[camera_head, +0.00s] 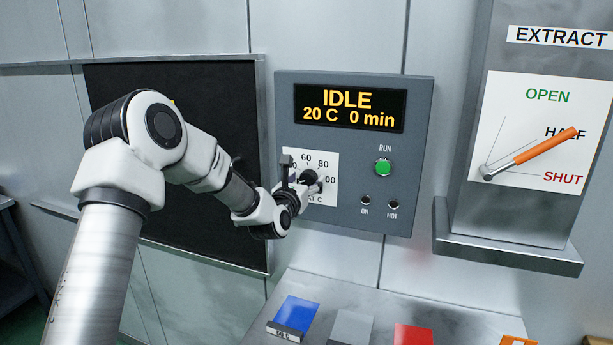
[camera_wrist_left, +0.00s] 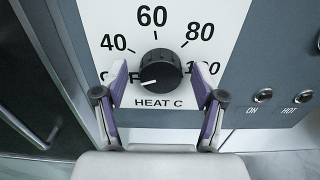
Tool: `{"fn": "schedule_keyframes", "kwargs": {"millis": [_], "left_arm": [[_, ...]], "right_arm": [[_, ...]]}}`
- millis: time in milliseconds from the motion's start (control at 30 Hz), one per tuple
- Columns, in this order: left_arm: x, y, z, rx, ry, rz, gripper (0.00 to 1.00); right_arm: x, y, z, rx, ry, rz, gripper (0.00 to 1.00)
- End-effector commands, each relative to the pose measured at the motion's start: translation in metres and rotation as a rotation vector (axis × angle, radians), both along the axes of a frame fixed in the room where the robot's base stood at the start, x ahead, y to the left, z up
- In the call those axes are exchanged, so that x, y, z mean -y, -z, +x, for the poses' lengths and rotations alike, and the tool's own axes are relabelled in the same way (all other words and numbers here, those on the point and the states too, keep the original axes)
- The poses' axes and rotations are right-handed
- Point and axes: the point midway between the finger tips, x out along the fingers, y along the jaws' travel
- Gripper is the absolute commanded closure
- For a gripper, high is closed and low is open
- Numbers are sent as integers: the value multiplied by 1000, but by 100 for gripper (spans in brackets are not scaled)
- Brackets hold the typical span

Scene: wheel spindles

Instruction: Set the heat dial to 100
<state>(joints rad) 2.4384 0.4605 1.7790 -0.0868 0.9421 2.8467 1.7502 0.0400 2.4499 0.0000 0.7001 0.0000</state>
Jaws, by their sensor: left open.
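The heat dial (camera_wrist_left: 161,66) is a round black knob on a white scale plate (camera_wrist_left: 110,17) marked 40, 60, 80 and 100, with HEAT C below. Its white pointer mark is at the lower left, toward the partly hidden OFF label. My left gripper (camera_wrist_left: 160,78) is open, with one finger on each side of the dial and a gap visible on both sides. In the head view the left gripper (camera_head: 301,180) is at the dial and covers part of the scale. The right gripper is not in view.
The grey control panel (camera_head: 348,222) has a display (camera_head: 349,107) reading IDLE, 20 C, 0 min. A green RUN button (camera_head: 383,167) and dark ON and HOT lamps (camera_head: 379,203) are right of the dial. An orange EXTRACT lever (camera_head: 545,146) is farther right. Coloured blocks lie below.

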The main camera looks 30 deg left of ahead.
Motion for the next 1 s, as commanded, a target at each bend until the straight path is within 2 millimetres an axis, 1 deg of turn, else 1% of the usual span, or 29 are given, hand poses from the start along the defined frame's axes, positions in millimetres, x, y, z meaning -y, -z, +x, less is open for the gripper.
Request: {"fn": "schedule_keyframes", "kwargs": {"millis": [167,267,300,333,367,567,733,867,1000], "left_arm": [[0,1,0,0,0,0,30],[0,1,0,0,0,0,62],[0,1,0,0,0,0,76],[0,1,0,0,0,0,87],[0,1,0,0,0,0,89],[0,1,0,-1,0,3,89],[0,2,0,-6,0,29,89],[0,3,0,-15,-1,77,89],[1,5,0,-35,0,158,89]], "right_arm": [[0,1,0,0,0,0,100],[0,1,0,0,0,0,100],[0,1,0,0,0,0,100],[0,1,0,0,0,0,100],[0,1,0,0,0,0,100],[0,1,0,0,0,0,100],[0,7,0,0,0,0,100],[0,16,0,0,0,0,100],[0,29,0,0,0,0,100]]}}
